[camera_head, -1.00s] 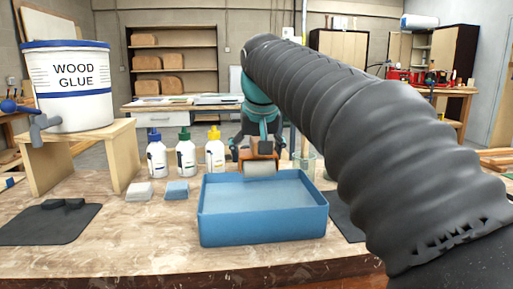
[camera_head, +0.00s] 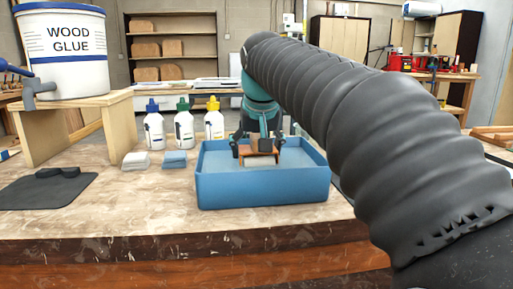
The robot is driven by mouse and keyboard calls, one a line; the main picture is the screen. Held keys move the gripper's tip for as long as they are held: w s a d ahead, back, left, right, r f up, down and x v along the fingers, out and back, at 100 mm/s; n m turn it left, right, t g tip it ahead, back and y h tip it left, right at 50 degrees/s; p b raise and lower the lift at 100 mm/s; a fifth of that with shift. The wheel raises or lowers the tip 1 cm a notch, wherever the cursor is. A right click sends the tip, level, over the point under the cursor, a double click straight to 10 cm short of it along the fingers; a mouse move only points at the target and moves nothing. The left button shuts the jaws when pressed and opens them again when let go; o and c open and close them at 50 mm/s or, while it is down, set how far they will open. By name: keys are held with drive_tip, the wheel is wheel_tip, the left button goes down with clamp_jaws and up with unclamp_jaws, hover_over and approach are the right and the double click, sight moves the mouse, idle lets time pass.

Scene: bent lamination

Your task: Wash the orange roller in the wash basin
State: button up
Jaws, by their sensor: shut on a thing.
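The blue wash basin (camera_head: 262,188) stands on the workbench near the middle of the view. My gripper (camera_head: 259,152) is over the basin, pointing down, and shut on the orange roller (camera_head: 262,158). The roller's orange frame shows between the fingers. Its pale roll is low inside the basin, at or in the grey-blue water (camera_head: 225,163); how deep it sits I cannot tell.
Three glue bottles with blue, green and yellow caps (camera_head: 184,130) stand behind and left of the basin. White and blue sponges (camera_head: 174,159) lie nearby. A wood glue bucket (camera_head: 62,75) sits on a wooden stand. A dark mat (camera_head: 40,192) lies at left.

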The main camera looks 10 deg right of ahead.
sight(243, 147)
drive_tip(key=shift+d, duration=0.15)
idle(0.3)
drive_tip(key=shift+s+d, duration=0.15)
drive_tip(key=shift+d, duration=1.2)
drive_tip(key=shift+a, duration=0.1)
drive_tip(key=shift+w+a+p, duration=0.15)
drive_tip(key=shift+a+p, duration=0.2)
drive_tip(key=shift+a, duration=1.1)
drive_tip(key=shift+w+a+p, duration=0.1)
drive_tip(key=shift+a+p, duration=0.25)
drive_tip(key=shift+a, duration=1.1)
drive_tip(key=shift+s+d, duration=0.15)
drive_tip(key=shift+d, duration=1.35)
drive_tip(key=shift+s+d, duration=0.1)
drive_tip(key=shift+d, duration=1.4)
drive_tip(key=shift+a, duration=0.1)
